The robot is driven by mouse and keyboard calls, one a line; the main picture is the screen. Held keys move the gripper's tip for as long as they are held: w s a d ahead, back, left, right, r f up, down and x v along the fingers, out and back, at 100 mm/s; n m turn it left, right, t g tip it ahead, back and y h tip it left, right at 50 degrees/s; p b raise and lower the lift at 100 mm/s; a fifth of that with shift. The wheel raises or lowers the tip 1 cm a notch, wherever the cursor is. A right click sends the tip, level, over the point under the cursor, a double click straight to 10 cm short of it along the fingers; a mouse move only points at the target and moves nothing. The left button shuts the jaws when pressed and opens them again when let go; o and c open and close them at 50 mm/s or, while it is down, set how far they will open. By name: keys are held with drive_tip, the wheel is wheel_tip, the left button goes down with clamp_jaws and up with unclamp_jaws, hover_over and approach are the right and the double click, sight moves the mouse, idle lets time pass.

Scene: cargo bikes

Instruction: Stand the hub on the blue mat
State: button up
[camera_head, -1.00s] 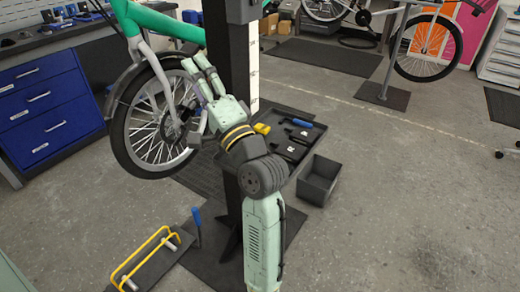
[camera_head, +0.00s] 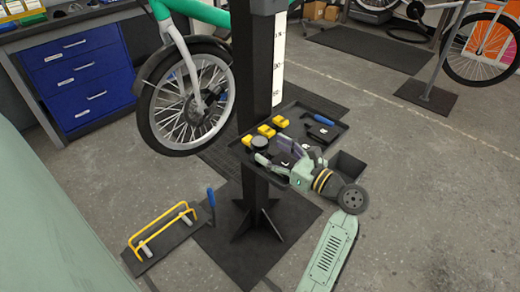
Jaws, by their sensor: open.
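My gripper (camera_head: 262,156) is open at the left end of the dark tray (camera_head: 338,129) on the post. Its fingers point left, close to a small dark round part (camera_head: 259,143). I cannot tell whether they touch it, or whether this part is the hub. The fingers and wrist hide part of the tray. No blue mat shows clearly. Some small blue items (camera_head: 70,9) sit on the workbench at the top left, too small to tell apart.
Yellow blocks (camera_head: 266,131) and a blue-handled tool (camera_head: 318,118) lie on the tray. The black post (camera_head: 254,80) and a bike wheel (camera_head: 187,100) stand to its left. A yellow-railed rack (camera_head: 160,232) is on the floor.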

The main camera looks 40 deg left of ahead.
sight(260, 141)
drive_tip(key=shift+w+a+f+p, duration=0.15)
drive_tip(key=shift+a+p, duration=0.15)
drive_tip(key=shift+a, duration=1.05)
drive_tip(key=shift+w+a+p, duration=0.15)
drive_tip(key=shift+a+p, duration=0.15)
drive_tip(key=shift+a, duration=1.05)
drive_tip(key=shift+c, duration=0.5)
clamp_jaws()
drive_tip(key=shift+r, duration=0.55)
drive_tip(key=shift+s+d+r+b, duration=0.1)
drive_tip(key=shift+s+r+b, duration=0.15)
drive_tip(key=shift+r, duration=0.35)
drive_tip(key=shift+s+d+r+b, duration=0.1)
drive_tip(key=shift+s+r, duration=0.1)
drive_tip(key=shift+r, duration=0.4)
drive_tip(key=s+d+b, duration=0.1)
drive_tip(key=s+d, duration=0.1)
drive_tip(key=s, duration=0.5)
drive_tip(key=s+d+r, duration=0.1)
drive_tip(key=s+d, duration=0.2)
drive_tip(key=s, duration=0.4)
drive_tip(key=shift+r+b, duration=0.3)
drive_tip(key=shift+b, duration=0.1)
